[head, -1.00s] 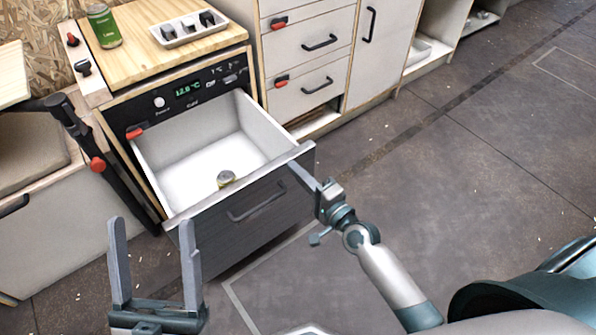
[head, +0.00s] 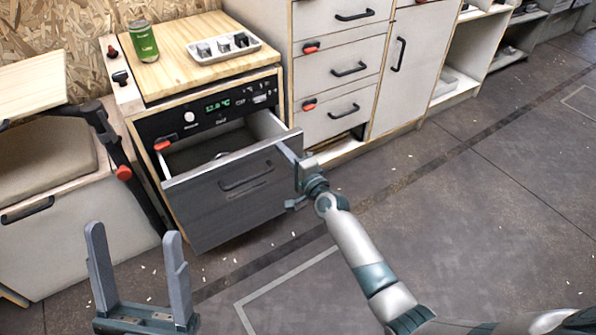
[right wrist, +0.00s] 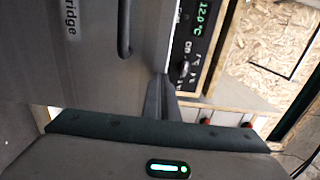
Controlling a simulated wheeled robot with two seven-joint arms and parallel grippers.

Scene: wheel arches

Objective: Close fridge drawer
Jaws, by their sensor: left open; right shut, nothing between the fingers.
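The fridge drawer (head: 225,205) has a dark grey front with a dark handle (head: 246,178). It is partly open, with a strip of its white inside showing behind the front; most of the inside is hidden. My right gripper (head: 285,150) is shut and empty, its fingertips at the upper right corner of the drawer front. In the right wrist view the drawer front (right wrist: 85,75) and handle lie left of the shut fingers (right wrist: 160,95). My left gripper (head: 138,270) is open and empty, in front of the drawer at the lower left, apart from it.
A wooden countertop (head: 185,72) above the drawer holds a green can (head: 143,41) and a white tray (head: 224,48). White cabinets (head: 335,70) stand to the right. A bench with a cushion (head: 45,165) stands to the left. The floor (head: 450,230) at the right is clear.

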